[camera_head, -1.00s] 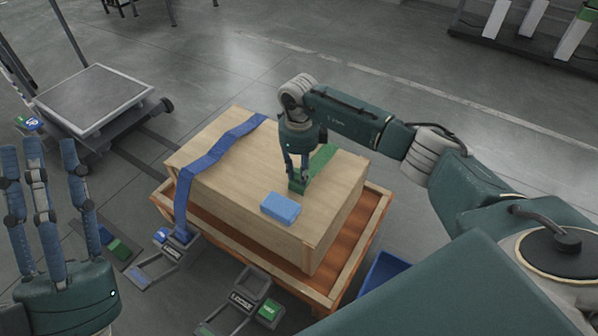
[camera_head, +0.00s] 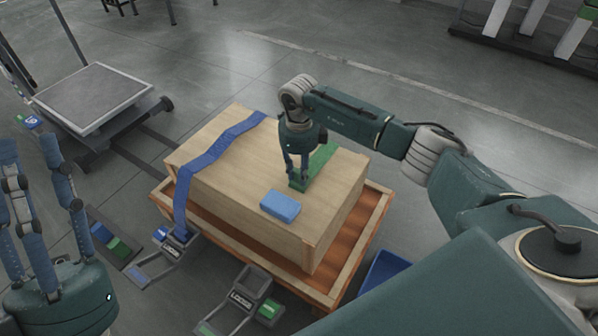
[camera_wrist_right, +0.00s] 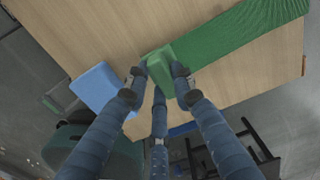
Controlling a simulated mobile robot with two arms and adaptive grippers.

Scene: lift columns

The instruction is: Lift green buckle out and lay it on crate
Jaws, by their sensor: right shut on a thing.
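The wooden crate (camera_head: 235,150) stands in an open wooden tray with an orange-brown floor. The green buckle (camera_head: 298,184) is at the end of a green strap (camera_head: 322,160) on the crate's top. My right gripper (camera_head: 298,178) is shut on the green buckle at the crate's top face; in the right wrist view the fingers close around the buckle (camera_wrist_right: 160,72). I cannot tell whether the buckle touches the wood. My left gripper (camera_head: 40,225) is at the lower left, fingers spread and pointing up, empty, away from the crate.
A blue block (camera_head: 280,206) lies on the crate just in front of the buckle. A blue strap (camera_head: 205,160) runs over the crate's left side. Grey devices (camera_head: 240,300) with green and blue parts stand on the floor in front. A low cart (camera_head: 95,95) is at back left.

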